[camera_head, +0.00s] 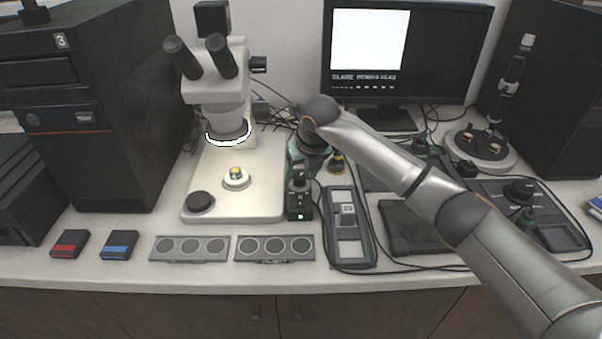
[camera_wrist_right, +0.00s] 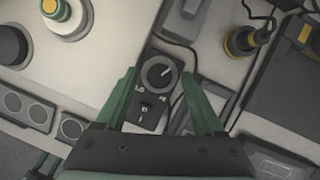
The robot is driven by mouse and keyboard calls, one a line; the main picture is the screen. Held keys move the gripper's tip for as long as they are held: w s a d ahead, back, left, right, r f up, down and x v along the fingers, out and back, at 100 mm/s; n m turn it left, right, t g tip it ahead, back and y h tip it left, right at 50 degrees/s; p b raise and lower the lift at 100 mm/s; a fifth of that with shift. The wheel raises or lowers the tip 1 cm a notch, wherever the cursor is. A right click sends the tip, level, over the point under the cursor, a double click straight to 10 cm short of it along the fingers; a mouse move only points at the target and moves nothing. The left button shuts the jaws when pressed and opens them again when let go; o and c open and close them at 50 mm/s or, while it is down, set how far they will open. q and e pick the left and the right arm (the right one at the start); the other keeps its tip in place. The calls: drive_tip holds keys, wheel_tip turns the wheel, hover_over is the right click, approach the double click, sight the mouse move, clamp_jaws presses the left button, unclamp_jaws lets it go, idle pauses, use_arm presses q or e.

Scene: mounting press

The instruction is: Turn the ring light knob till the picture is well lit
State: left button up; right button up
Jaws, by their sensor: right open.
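The ring light's control box (camera_head: 299,204) stands on the bench right of the microscope, with a small green light on its front. Its round dark knob (camera_wrist_right: 158,73) with a white pointer shows in the right wrist view, the pointer turned to the upper right. My right gripper (camera_wrist_right: 158,78) is open above the box, its green fingers on either side of the knob and apart from it. In the head view, my right gripper (camera_head: 300,166) partly hides the box top. The ring light (camera_head: 228,137) glows white under the microscope head. The monitor (camera_head: 369,40) shows a blank white picture, with text starting "GLARE".
The microscope (camera_head: 222,90) and its pale base (camera_head: 262,196) stand left of the box, with a small yellow-topped sample (camera_head: 236,174) on the base. A grey tray (camera_head: 348,251) and cables lie close on the right.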

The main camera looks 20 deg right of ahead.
drive_tip(key=shift+w+f, duration=0.1)
drive_tip(key=shift+f, duration=0.1)
clamp_jaws()
idle(0.5)
